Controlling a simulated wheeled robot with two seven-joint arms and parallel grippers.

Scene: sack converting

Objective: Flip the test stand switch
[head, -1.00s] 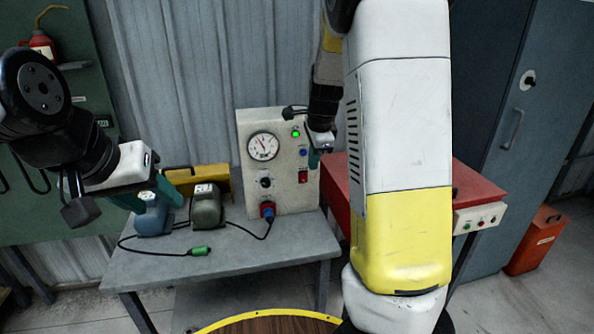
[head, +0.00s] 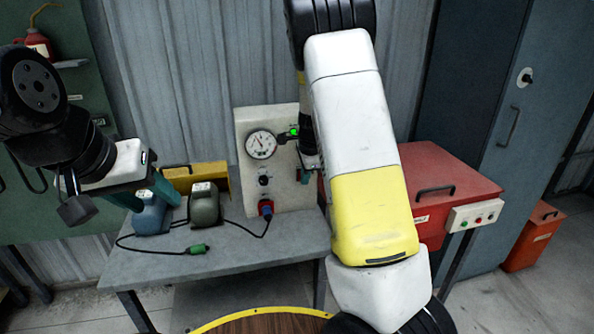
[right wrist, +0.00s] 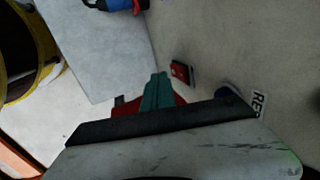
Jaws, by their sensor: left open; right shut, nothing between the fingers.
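The test stand (head: 283,192) is a pale panel box on the grey bench, with a gauge (head: 261,144), a lit green lamp (head: 294,131) and a black knob (head: 264,180). Its small red switch (right wrist: 180,72) shows in the right wrist view, just beyond and right of my right gripper's teal fingertips (right wrist: 157,90). The fingers are shut and empty; I cannot tell whether they touch the panel. In the head view my right arm hides the switch. My left gripper (head: 158,190) is open and empty, over the left of the bench near a blue unit.
A blue unit (head: 149,214) and a dark grey-green unit (head: 205,206) stand on the bench (head: 240,247), with a cable and green connector (head: 199,249) in front. A blue-red plug (head: 265,208) sits low on the panel. A red cabinet (head: 455,184) stands to the right.

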